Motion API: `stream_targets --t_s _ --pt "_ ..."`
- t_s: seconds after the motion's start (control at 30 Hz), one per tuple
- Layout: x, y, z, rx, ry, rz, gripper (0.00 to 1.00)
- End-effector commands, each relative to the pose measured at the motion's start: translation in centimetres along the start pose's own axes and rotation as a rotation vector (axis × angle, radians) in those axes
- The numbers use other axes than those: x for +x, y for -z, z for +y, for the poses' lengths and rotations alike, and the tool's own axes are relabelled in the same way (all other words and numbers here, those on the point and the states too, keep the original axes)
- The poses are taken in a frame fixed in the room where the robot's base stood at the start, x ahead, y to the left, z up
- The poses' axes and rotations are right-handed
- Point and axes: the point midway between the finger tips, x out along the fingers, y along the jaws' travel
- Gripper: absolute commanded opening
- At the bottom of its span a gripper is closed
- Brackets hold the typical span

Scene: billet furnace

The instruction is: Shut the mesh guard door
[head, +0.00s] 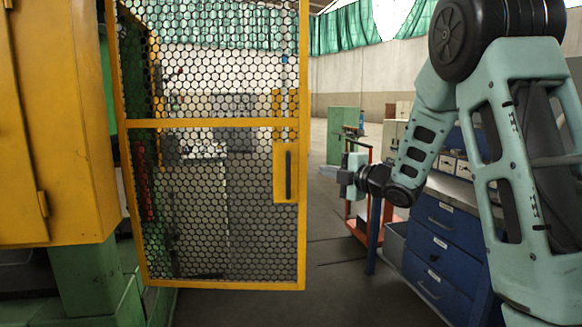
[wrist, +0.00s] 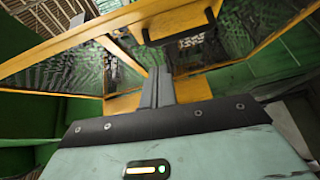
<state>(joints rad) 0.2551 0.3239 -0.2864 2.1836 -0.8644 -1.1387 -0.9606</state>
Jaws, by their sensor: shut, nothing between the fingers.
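The mesh guard door (head: 216,123) has a yellow frame with dark hexagonal mesh. It stands swung out from the yellow machine at the left. A yellow plate (head: 280,157) with a black upright handle (head: 288,174) sits by its right edge. My gripper (head: 341,184) is to the right of that edge, at about handle height, with a visible gap in the picture. In the wrist view, my gripper (wrist: 158,72) has its fingers together and empty. They point towards the yellow frame and black handle (wrist: 180,34); I cannot tell whether they touch.
The yellow machine housing (head: 50,125) stands at the left on a green base (head: 90,280). Blue drawers (head: 436,245) under a workbench and an orange trolley frame (head: 360,234) stand at the right. Open floor (head: 335,285) shows between door and drawers.

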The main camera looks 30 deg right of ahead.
Motion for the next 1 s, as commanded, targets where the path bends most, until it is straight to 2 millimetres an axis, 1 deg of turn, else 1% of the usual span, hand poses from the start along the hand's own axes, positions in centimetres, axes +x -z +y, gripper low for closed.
stream_targets --t_s 0.03,0.13,0.27,0.37,0.73,0.8,1.0 --pt "-0.5 -0.8 -0.1 -0.032 -0.018 0.009 0.0" --pt "-0.8 -1.4 0.1 -0.067 -0.036 0.024 0.0" --pt "0.1 -1.3 0.4 -0.075 -0.041 0.03 0.0" --pt "1.7 -1.2 0.5 -0.073 -0.04 0.031 0.0" --pt "9.2 -0.9 0.8 -0.07 -0.04 0.03 0.0" --pt "10.0 -1.9 1.0 -0.07 -0.04 0.026 0.0" --pt "11.5 -3.4 1.1 -0.07 -0.041 0.027 0.0"
